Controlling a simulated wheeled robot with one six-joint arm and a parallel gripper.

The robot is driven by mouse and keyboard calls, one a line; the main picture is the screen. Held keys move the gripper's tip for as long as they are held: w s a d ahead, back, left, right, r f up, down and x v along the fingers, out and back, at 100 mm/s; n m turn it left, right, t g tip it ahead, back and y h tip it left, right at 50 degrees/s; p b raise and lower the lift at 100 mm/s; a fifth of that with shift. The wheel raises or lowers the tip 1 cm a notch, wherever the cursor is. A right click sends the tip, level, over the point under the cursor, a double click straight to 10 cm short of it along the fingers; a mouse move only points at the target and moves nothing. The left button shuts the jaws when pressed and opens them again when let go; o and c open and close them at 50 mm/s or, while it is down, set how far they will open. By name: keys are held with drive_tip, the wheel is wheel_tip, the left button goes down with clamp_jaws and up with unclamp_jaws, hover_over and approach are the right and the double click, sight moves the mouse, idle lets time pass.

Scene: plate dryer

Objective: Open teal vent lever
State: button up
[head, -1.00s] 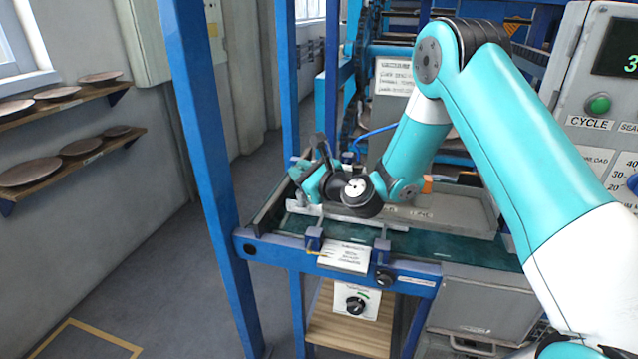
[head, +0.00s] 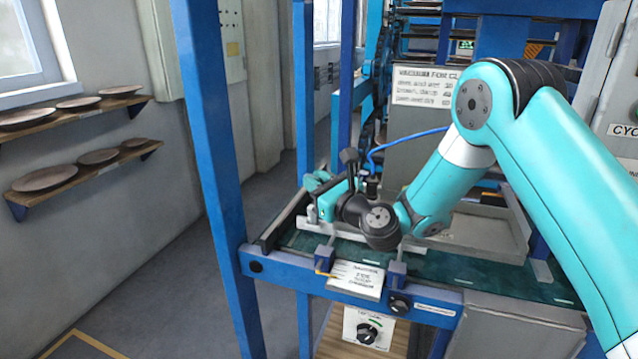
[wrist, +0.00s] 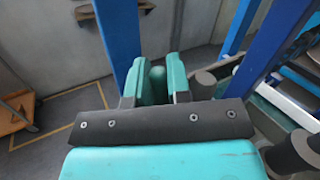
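My gripper (wrist: 158,75) points down and away in the wrist view, with two teal-padded fingers a small gap apart. A darker green, round-topped upright piece (wrist: 157,76), likely the teal vent lever, stands between the finger pads. It nearly fills the gap; whether the pads press on it is unclear. In the head view my gripper (head: 322,195) is above the far left end of the blue-framed table. The lever cannot be told apart from the teal gripper parts there.
A grey tray (head: 480,228) lies right of my wrist on the dark green table surface (head: 455,268). A blue post (head: 212,150) rises at the table's left. A label plate (head: 357,279) and dial box (head: 368,328) are at the front. Floor further left is open.

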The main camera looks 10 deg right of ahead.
drive_tip(key=o, duration=0.4)
drive_tip(key=shift+r, duration=0.1)
drive_tip(key=shift+s+d+f+b, duration=0.2)
drive_tip(key=shift+s+f+b, duration=0.05)
drive_tip(key=shift+b, duration=0.2)
drive_tip(key=shift+r+b+v, duration=0.2)
drive_tip(key=shift+b+v, duration=7.3)
drive_tip(key=shift+v, duration=0.8)
